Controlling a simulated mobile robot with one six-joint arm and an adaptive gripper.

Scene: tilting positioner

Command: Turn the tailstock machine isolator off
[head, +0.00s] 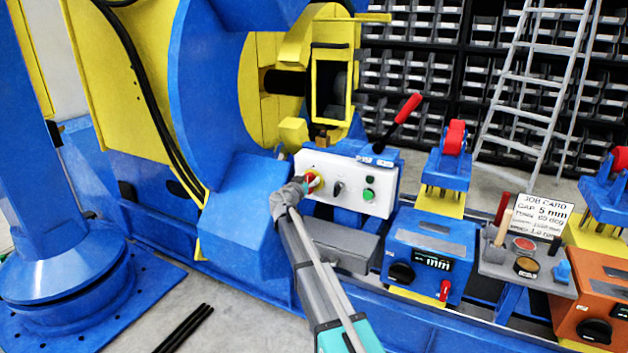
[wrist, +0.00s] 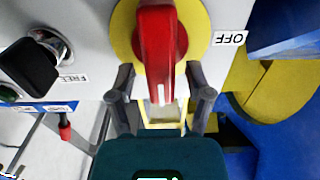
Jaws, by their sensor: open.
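The isolator is a red rotary handle (wrist: 160,45) on a round yellow plate (wrist: 198,22). In the head view the isolator (head: 315,181) sits at the left of a white control panel (head: 385,177). In the wrist view its handle points down the picture, with a white mark at its lower end. An upside-down OFF label (wrist: 229,39) lies to the right of the plate. My gripper (wrist: 160,78) is open, with one finger on each side of the handle's lower end and gaps showing. In the head view my gripper (head: 303,186) partly hides the isolator.
A black selector knob (head: 338,187) and a green button (head: 368,195) are right of the isolator. A red-handled lever (head: 407,108) rises behind the panel. A grey box (head: 335,245) is below it. The large blue positioner (head: 205,90) stands close on the left.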

